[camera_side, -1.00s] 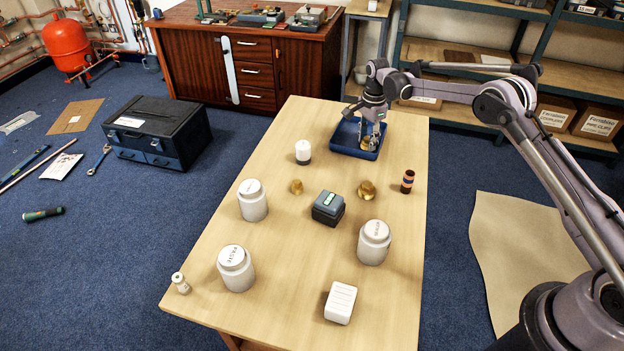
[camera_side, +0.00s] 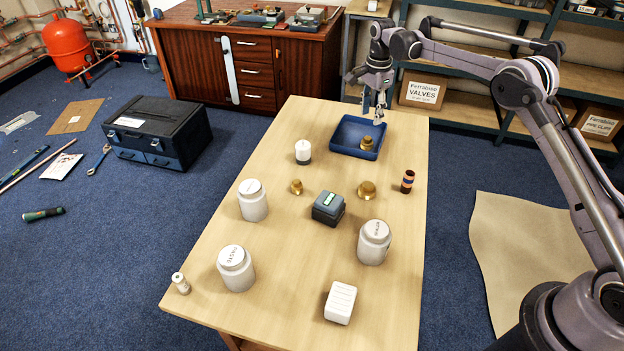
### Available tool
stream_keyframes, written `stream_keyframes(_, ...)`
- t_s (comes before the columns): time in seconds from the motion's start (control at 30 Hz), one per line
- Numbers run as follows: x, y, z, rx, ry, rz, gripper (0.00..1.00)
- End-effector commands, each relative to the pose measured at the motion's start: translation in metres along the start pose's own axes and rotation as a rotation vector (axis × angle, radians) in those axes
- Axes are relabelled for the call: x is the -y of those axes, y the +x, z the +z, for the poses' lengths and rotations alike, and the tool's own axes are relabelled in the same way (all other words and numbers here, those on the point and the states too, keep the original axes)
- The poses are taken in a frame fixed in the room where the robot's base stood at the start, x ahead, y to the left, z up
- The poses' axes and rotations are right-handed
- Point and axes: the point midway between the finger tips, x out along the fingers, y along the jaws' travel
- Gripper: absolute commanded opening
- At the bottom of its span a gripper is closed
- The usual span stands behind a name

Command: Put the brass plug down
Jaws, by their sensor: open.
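A brass plug (camera_side: 367,143) rests in the right part of the blue tray (camera_side: 343,137) at the far end of the table. My gripper (camera_side: 374,112) is open and empty above the tray, apart from the plug. Two other brass pieces stand on the table in front of the tray: a smaller one (camera_side: 296,187) on the left and a wider one (camera_side: 367,190) on the right.
The table (camera_side: 300,290) also holds several white jars, such as one (camera_side: 374,243) at the right, a dark grey box (camera_side: 328,208), a copper-and-black cylinder (camera_side: 407,181), a white-and-black container (camera_side: 303,152) and a white ribbed block (camera_side: 340,302). The front middle is clear.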

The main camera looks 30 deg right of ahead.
Motion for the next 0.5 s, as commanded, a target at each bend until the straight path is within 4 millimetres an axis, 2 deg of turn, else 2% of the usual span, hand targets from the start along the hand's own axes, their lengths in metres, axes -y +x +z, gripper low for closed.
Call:
stream_keyframes(0.1,0.0,-0.014,0.0,0.0,0.0,0.0,0.44)
stream_keyframes(0.33,-0.003,-0.034,0.002,-0.001,-0.031,-0.012,0.44)
stream_keyframes(0.5,-0.019,-0.071,0.011,-0.011,-0.158,-0.061,0.44)
